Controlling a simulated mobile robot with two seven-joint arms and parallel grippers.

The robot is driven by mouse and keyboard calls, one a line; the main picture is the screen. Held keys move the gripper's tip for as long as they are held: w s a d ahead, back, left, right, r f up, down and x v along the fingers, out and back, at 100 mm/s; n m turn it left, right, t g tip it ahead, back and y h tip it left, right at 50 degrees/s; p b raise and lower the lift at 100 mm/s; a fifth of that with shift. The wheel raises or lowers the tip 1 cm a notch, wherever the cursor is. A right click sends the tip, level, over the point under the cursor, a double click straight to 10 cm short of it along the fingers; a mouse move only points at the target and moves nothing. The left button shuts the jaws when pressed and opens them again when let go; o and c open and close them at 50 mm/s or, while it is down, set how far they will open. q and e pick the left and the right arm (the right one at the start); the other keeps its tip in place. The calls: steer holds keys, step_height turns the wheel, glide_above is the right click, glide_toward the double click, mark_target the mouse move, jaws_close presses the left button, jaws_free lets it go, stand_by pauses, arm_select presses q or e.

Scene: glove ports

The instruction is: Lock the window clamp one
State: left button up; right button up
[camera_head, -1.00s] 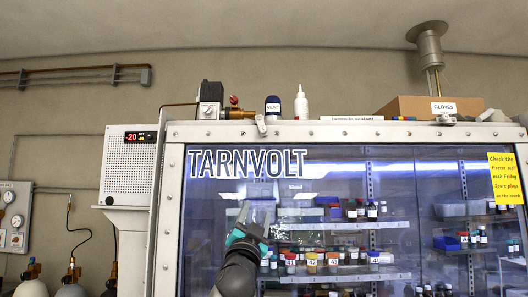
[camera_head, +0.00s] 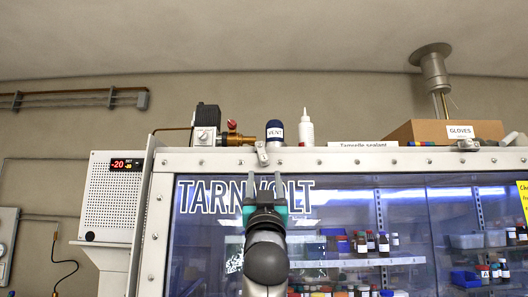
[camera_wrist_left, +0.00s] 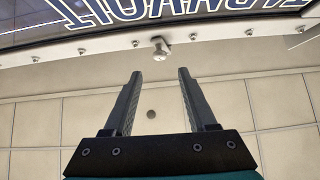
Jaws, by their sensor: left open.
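A small metal window clamp (camera_head: 262,154) sits on the top frame rail of the glovebox window (camera_head: 340,220), just above the TARNVOLT lettering. It also shows in the left wrist view (camera_wrist_left: 160,48), past the fingertips and roughly centred between them. My left gripper (camera_head: 264,178) points up in front of the window, below the clamp and apart from it. Its two fingers (camera_wrist_left: 160,75) are spread with nothing between them. Another clamp (camera_head: 468,145) sits further right on the rail. I cannot read a number on either clamp. My right gripper is not in view.
On top of the box stand a brass valve (camera_head: 235,139), a VENT-labelled dark bottle (camera_head: 275,133), a white squeeze bottle (camera_head: 306,130) and a cardboard GLOVES box (camera_head: 430,131). A white unit (camera_head: 112,195) with a red display is at left.

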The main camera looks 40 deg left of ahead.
mark_target(264, 158)
arm_select(q)
steer(key=p+x, duration=0.3)
steer(key=x, duration=0.5)
steer(key=shift+r+p, duration=0.1)
steer(key=shift+p, duration=0.25)
steer(key=shift+p+x, duration=0.4)
steer(key=shift+x, duration=0.45)
steer(key=shift+w, duration=0.1)
jaws_close()
